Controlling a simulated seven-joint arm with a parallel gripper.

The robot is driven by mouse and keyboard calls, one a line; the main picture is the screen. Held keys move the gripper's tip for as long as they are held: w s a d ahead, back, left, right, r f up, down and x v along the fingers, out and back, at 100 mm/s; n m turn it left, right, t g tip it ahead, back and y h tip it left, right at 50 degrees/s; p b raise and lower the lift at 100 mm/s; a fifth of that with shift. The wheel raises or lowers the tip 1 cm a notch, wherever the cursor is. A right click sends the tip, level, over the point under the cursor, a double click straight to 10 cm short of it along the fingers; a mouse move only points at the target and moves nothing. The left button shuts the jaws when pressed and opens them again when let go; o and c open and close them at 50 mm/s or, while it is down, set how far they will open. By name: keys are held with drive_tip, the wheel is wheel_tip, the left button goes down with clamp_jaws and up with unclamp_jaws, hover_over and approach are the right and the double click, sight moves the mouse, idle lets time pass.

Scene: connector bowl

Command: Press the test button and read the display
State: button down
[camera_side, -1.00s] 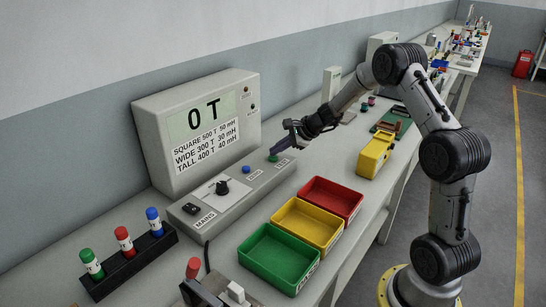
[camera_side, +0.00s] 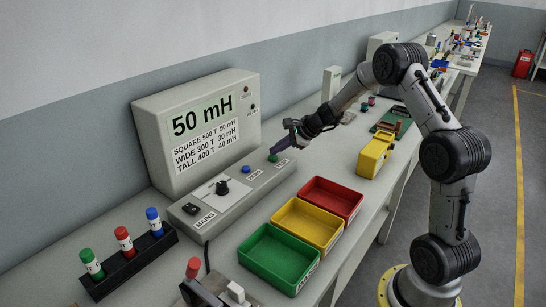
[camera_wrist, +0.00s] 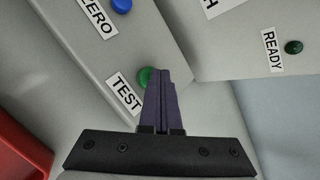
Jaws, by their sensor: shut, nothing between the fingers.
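The tester box (camera_side: 190,174) stands against the wall, and its display (camera_side: 201,115) reads 50 mH. The label (camera_side: 206,144) below it lists SQUARE 500 T 50 mH, WIDE 300 T 30 mH and TALL 400 T 40 mH. The green test button (camera_side: 273,158) is on the sloped front panel; in the wrist view the green button (camera_wrist: 145,76) sits beside the TEST label (camera_wrist: 124,93). My gripper (camera_side: 277,149) is shut and empty, its fingertips at the button. In the wrist view the fingers (camera_wrist: 160,75) partly cover the button; I cannot tell whether they touch it.
A blue ZERO button (camera_side: 246,169), a black knob (camera_side: 222,187) and a MAINS switch (camera_side: 190,209) share the panel. Red (camera_side: 356,198), yellow (camera_side: 335,232) and green (camera_side: 305,272) bins stand in front. A black rack (camera_side: 128,262) holds three coloured cylinders at the left.

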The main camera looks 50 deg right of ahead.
sight(277, 157)
drive_tip(key=shift+r, duration=0.6)
drive_tip(key=shift+r, duration=2.5)
